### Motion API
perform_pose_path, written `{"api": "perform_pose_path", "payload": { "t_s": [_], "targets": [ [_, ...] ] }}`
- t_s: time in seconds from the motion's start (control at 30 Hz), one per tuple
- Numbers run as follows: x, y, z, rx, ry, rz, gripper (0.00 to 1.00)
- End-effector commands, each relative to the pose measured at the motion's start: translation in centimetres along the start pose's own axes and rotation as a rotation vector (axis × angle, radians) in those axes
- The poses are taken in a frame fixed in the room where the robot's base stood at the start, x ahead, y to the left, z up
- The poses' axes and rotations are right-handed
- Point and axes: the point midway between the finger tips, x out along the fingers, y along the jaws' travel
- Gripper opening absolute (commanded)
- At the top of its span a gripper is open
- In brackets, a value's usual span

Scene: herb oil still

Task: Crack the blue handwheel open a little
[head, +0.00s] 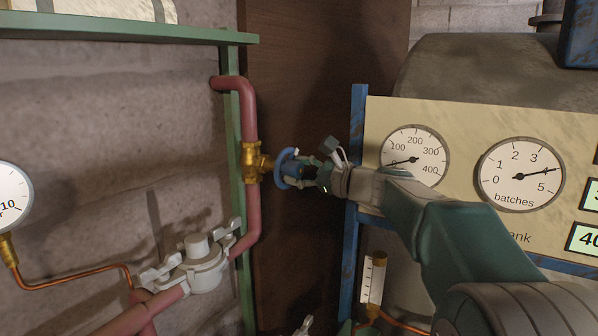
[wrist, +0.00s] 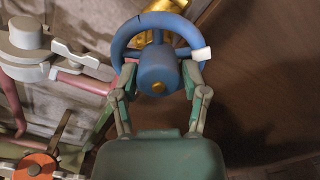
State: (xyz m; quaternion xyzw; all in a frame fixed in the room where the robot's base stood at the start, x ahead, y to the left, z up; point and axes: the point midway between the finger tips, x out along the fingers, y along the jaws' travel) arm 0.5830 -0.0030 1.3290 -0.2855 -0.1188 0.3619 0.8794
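The blue handwheel (head: 280,168) sits on a brass valve (head: 250,162) in the red pipe, facing right toward my gripper (head: 316,178). In the wrist view the handwheel (wrist: 122,38) shows its round rim, a thick hub with a brass centre, and a white tab on the right of the rim. My gripper's two fingers (wrist: 159,78) lie on either side of the hub and appear to press against it. The brass valve (wrist: 168,6) is partly hidden behind the wheel.
A grey clamped fitting (head: 205,268) sits on the lower red pipe. A green post and shelf (head: 120,28) stand left of the wheel. A blue-framed gauge panel (head: 455,120) is close on the right. An orange-red round part (wrist: 36,167) shows at lower left in the wrist view.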

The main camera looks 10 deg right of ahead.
Motion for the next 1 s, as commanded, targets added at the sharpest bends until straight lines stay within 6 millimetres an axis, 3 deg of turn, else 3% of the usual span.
{"api": "perform_pose_path", "payload": {
  "t_s": [0.5, 1.0],
  "targets": [
    [-0.6, 0.1, 0.0, 0.0, 0.0, 0.002, 0.84],
    [-9.9, 0.1, -0.2, 0.001, 0.003, 0.002, 0.84]
  ]
}}
